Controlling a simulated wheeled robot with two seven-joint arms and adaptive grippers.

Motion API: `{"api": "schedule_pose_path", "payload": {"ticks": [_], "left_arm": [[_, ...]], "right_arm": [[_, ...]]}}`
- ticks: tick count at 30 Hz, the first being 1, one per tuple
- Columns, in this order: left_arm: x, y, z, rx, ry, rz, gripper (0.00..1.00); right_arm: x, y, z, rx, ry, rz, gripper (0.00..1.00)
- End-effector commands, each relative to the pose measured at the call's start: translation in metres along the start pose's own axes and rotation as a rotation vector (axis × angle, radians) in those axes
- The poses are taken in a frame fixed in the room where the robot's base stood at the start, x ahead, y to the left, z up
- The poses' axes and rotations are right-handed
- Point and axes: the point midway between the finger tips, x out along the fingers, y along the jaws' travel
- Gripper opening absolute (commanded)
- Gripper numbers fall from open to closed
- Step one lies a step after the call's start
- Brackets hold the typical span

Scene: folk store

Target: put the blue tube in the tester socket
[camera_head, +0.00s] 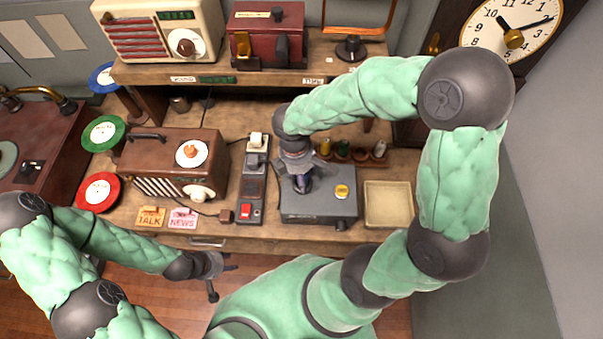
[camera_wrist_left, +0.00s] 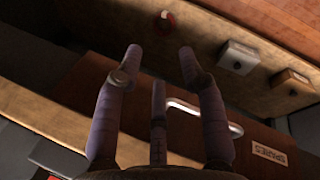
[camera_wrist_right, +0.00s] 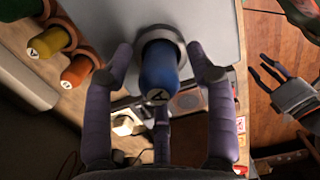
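The blue tube (camera_wrist_right: 158,72) stands in the right wrist view with its far end inside a round grey socket ring (camera_wrist_right: 160,36) on the tester's top. How deep it sits cannot be told. My right gripper (camera_wrist_right: 157,58) is open around the tube, with gaps on both sides between fingers and tube. In the head view this gripper (camera_head: 302,184) points down over the left part of the grey tester (camera_head: 325,207) and hides the tube. My left gripper (camera_head: 215,267) is low in front of the bench. The left wrist view shows its fingers (camera_wrist_left: 160,55) apart and empty.
Several other tubes stand in a rack (camera_head: 352,157) behind the tester. An empty shallow tray (camera_head: 388,205) lies right of it. A switch panel with a red button (camera_head: 246,211) and a brown radio (camera_head: 172,165) stand to its left.

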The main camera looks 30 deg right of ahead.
Motion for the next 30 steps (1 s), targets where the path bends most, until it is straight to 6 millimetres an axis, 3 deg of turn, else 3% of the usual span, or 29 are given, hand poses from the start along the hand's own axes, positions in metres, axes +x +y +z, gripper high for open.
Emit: {"api": "schedule_pose_path", "payload": {"ticks": [8, 21, 30], "left_arm": [[-0.004, 0.001, 0.0, 0.0, 0.0, 0.0, 0.4], [-0.021, 0.008, 0.001, 0.0, 0.0, 0.0, 0.4], [-0.026, 0.009, 0.001, 0.0, 0.0, 0.0, 0.4]], "right_arm": [[-0.009, 0.0, 0.0, 0.0, 0.001, 0.002, 0.56], [-0.091, 0.001, 0.0, 0.0, 0.002, 0.004, 0.56], [-0.121, 0.0, 0.0, 0.0, 0.0, 0.001, 0.56]]}}
